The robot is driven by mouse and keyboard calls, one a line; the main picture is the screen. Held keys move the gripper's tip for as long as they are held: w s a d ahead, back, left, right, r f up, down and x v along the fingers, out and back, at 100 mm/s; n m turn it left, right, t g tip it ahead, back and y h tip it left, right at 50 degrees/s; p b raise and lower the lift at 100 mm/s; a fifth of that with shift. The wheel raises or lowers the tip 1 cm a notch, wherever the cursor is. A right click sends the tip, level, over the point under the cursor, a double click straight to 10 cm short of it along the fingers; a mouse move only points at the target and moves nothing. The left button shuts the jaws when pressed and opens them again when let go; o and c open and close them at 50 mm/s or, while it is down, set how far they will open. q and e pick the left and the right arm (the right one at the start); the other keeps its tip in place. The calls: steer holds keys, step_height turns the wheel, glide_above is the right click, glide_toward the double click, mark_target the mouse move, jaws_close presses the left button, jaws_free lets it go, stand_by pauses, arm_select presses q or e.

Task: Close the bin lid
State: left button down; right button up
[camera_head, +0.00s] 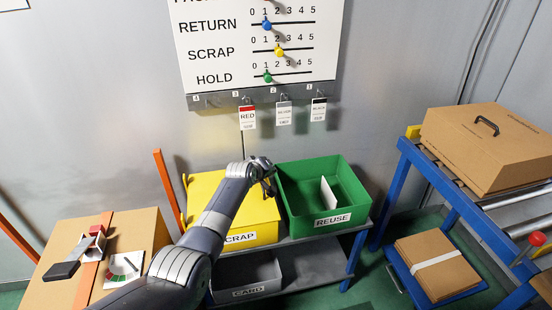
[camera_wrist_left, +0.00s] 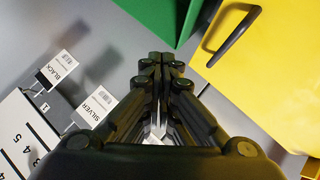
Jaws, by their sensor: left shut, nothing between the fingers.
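The yellow SCRAP bin (camera_head: 238,239) stands on the shelf, left of the green bin. Its yellow lid (camera_head: 204,188) appears to lie flat over the top, and no bin interior shows; my arm hides part of it, so I cannot tell whether it is fully seated. The flat yellow lid (camera_wrist_left: 282,75) and a loop handle (camera_wrist_left: 232,37) fill the right of the left wrist view. My left gripper (camera_head: 268,178) is shut and empty, above the right back part of the yellow bin near the green bin; its fingers also show in the wrist view (camera_wrist_left: 160,62). My right gripper is out of view.
The green REUSE bin (camera_head: 355,196) holds a white card. Tags hang from the wall board (camera_head: 262,45) behind. A grey bin (camera_head: 245,277) sits on the lower shelf. A cardboard box (camera_head: 130,235) stands left, and a blue-framed roller table (camera_head: 440,180) right.

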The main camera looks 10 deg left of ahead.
arm_select(q)
steer(key=s+d+r, duration=0.2)
steer(key=s+r, duration=0.2)
steer(key=r, duration=0.1)
steer(key=shift+s+d+r+p, duration=0.15)
steer(key=shift+s+d+p, duration=0.1)
steer(key=shift+d+p, duration=0.2)
steer(key=s+a+f+m+g, duration=0.15)
steer(key=s+f, duration=0.25)
steer(key=s, duration=0.4)
steer(key=s+a+f+m+g+y, duration=0.15)
steer(key=s+f, duration=0.25)
steer(key=s, duration=0.4)
steer(key=s+a+f+m+g, duration=0.1)
steer(key=s+a+f, duration=0.25)
steer(key=s, duration=0.45)
steer(key=s+a+r+m+g, duration=0.15)
steer(key=s+m+g, duration=0.35)
steer(key=s, duration=2.2)
step_height(320, 180, down, 24)
steer(key=m, duration=0.1)
steer(key=s+a+f+g, duration=0.1)
steer(key=s+a+f, duration=0.1)
steer(key=s+f, duration=1.6)
steer(key=shift+s+a, duration=0.25)
steer(key=shift+a, duration=0.05)
